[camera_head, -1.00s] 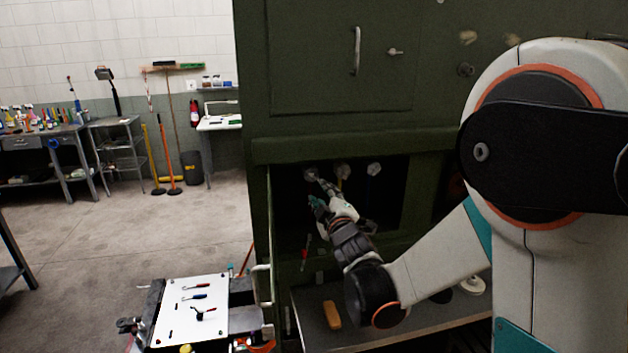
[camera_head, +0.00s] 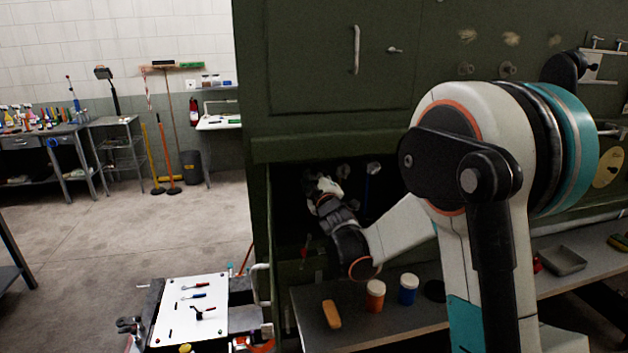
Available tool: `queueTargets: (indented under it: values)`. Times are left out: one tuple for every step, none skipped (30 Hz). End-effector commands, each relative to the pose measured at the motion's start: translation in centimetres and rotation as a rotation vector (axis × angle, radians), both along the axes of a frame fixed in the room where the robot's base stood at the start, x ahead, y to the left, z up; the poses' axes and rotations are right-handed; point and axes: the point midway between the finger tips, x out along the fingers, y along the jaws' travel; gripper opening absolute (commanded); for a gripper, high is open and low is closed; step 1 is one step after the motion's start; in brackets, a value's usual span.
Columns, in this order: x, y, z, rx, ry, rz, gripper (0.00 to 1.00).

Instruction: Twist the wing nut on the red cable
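My gripper (camera_head: 320,183) is inside the dark opening of the green cabinet, at its upper left. It points away from the camera, and its fingers are too small and hidden to tell open from shut. It covers the place of the leftmost pale fitting. The middle fitting (camera_head: 343,171) and the right fitting (camera_head: 374,168) show just right of it. A blue cable (camera_head: 366,186) hangs below the right fitting. A thin red piece (camera_head: 306,242) shows low in the opening; I cannot tell whether it is the red cable. The wing nut cannot be made out.
The green cabinet (camera_head: 340,125) frames the opening closely. Below it, a grey shelf (camera_head: 300,310) bears an orange block (camera_head: 331,314), an orange jar (camera_head: 375,296) and a blue jar (camera_head: 408,289). A tool cart (camera_head: 190,315) stands at the lower left. Open floor lies at left.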

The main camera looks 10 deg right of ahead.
Motion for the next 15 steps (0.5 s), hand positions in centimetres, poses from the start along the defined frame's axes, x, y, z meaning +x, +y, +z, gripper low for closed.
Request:
queueTargets:
  values:
    - [-0.01, 0.0, 0.0, 0.0, 0.0, 0.0, 0.2]
    - [-0.01, 0.0, 0.0, 0.0, 0.0, 0.0, 0.13]
    - [-0.02, 0.0, 0.0, 0.0, 0.0, 0.0, 0.04]
    - [-0.02, 0.0, 0.0, 0.0, 0.0, 0.0, 0.0]
    - [-0.02, 0.0, 0.0, 0.0, 0.0, 0.0, 0.0]
    - [-0.02, 0.0, 0.0, 0.0, 0.0, 0.0, 0.0]
    - [-0.03, 0.0, 0.0, 0.0, 0.0, 0.0, 0.0]
    - [-0.03, 0.01, -0.01, 0.0, 0.0, 0.0, 0.0]
    - [-0.03, 0.0, -0.01, 0.0, 0.0, 0.0, 0.0]
    - [-0.03, 0.0, -0.01, 0.001, 0.0, 0.0, 0.0]
    - [-0.03, 0.0, -0.02, 0.002, 0.0, 0.0, 0.0]
    - [-0.04, -0.01, -0.03, 0.004, 0.0, 0.0, 0.0]
    - [-0.04, 0.0, -0.04, 0.007, 0.0, 0.0, 0.0]
    - [-0.04, 0.0, -0.05, 0.011, 0.0, 0.0, 0.0]
    - [-0.04, 0.0, -0.06, 0.019, 0.001, -0.001, 0.0]
